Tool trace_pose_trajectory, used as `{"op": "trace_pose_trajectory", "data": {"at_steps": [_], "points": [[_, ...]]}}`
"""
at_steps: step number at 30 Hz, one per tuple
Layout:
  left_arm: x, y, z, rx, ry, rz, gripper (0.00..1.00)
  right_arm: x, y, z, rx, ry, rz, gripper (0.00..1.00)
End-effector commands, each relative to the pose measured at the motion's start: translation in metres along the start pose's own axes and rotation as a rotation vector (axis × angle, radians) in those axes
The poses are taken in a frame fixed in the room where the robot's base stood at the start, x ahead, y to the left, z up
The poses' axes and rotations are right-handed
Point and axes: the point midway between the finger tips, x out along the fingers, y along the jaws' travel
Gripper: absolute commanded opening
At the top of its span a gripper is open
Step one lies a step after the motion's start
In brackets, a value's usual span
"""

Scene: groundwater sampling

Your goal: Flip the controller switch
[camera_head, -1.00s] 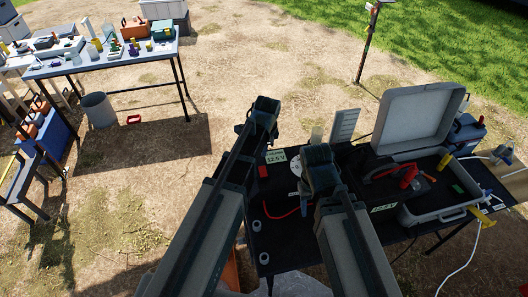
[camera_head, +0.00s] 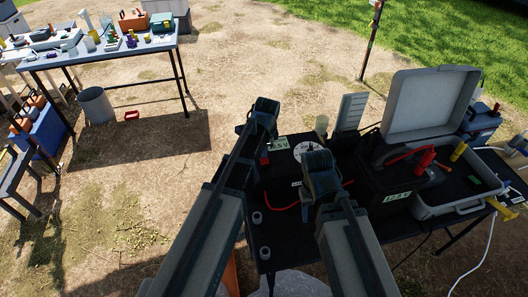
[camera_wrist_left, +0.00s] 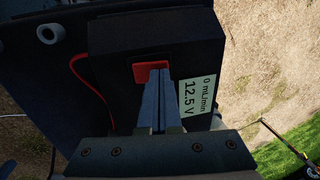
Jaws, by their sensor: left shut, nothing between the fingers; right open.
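The controller is a dark box (camera_wrist_left: 120,55) on the black table, with a label (camera_wrist_left: 197,92) reading 0 mL/min and 12.5 V. Its red switch (camera_wrist_left: 150,72) sits beside the label; it also shows in the head view (camera_head: 264,157). My left gripper (camera_wrist_left: 160,72) is shut and empty. Its tips are at the switch's lower edge in the left wrist view and cover part of it; whether they touch I cannot tell. In the head view the left gripper (camera_head: 263,112) is over the box. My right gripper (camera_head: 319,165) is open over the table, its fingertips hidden.
A black battery (camera_head: 385,180) with a label and red clamp stands right of my right gripper. An open grey case (camera_head: 425,105) is behind it. A red cable (camera_head: 283,207) runs across the table. Another table (camera_head: 105,55) with gear stands far left.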

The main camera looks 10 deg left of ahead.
Motion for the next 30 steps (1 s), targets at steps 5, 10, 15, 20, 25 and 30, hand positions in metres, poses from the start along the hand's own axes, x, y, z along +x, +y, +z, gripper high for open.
{"op": "trace_pose_trajectory", "data": {"at_steps": [5,10,15,20,25,30], "points": [[-0.001,0.0,0.0,0.0,0.0,0.0,0.0,-0.001,0.0,0.0,0.0,0.0,0.0,0.5],[0.005,-0.004,-0.001,-0.002,0.0,0.039,0.0,0.003,0.0,0.0,0.0,0.0,0.0,0.5],[0.017,-0.013,-0.001,-0.001,-0.001,0.112,0.0,0.011,-0.001,-0.001,0.0,0.0,0.0,0.5],[0.015,-0.011,0.001,0.0,-0.001,0.109,0.0,0.01,-0.001,-0.001,0.0,0.0,0.0,0.5],[0.017,-0.011,0.001,-0.001,-0.001,0.107,0.0,0.011,-0.001,-0.001,0.0,0.0,0.0,0.5],[0.018,-0.011,0.001,-0.001,-0.002,0.106,0.0,0.012,-0.001,-0.001,0.0,0.0,0.0,0.5]]}}
